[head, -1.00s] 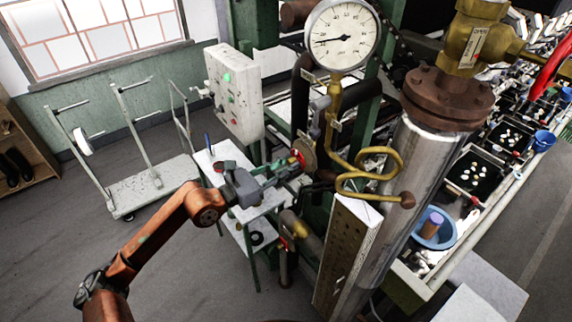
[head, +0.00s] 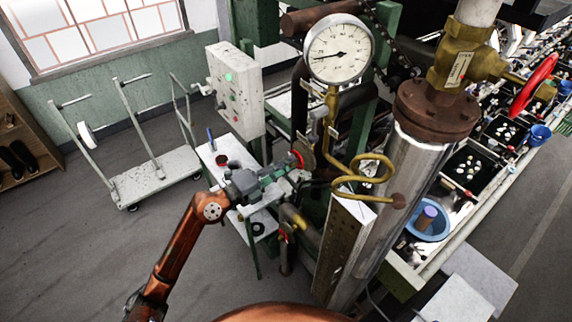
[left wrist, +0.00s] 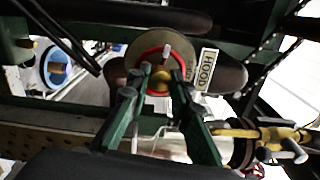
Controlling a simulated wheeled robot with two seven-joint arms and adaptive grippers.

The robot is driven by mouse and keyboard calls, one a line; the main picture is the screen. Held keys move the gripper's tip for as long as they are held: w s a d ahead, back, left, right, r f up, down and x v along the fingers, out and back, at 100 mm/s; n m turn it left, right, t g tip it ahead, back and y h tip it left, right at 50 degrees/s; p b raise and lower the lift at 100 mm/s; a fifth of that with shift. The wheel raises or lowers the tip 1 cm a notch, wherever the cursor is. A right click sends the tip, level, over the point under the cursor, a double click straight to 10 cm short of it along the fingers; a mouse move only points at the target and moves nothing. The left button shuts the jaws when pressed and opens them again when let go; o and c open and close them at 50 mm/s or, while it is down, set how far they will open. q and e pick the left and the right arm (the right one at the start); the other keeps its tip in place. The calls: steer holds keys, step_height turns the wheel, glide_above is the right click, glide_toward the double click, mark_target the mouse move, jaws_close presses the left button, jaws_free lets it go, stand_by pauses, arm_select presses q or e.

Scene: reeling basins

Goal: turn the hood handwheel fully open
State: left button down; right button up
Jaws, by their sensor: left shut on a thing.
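The hood handwheel (left wrist: 151,53) shows in the left wrist view as a red ring in front of a round grey-brown disc, with a pale peg near its top. In the head view its red rim (head: 299,156) shows beside the pipework, below the gauge. A white HOOD label (left wrist: 207,70) is to its right in the wrist view. My left gripper (left wrist: 160,74) is shut on the handwheel, its fingertips either side of the brass-coloured middle. In the head view the left gripper (head: 294,175) hides part of the wheel. My right gripper is not in view.
A pressure gauge (head: 339,49) and a bent brass pipe (head: 365,163) are close above and right of the wheel. A grey control box (head: 235,90) and a small white table (head: 215,157) stand left. Basins line the right side.

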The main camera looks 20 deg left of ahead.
arm_select(q)
steer(key=n, duration=1.2)
steer(key=c, duration=1.9)
jaws_free()
steer(key=shift+a, duration=0.1)
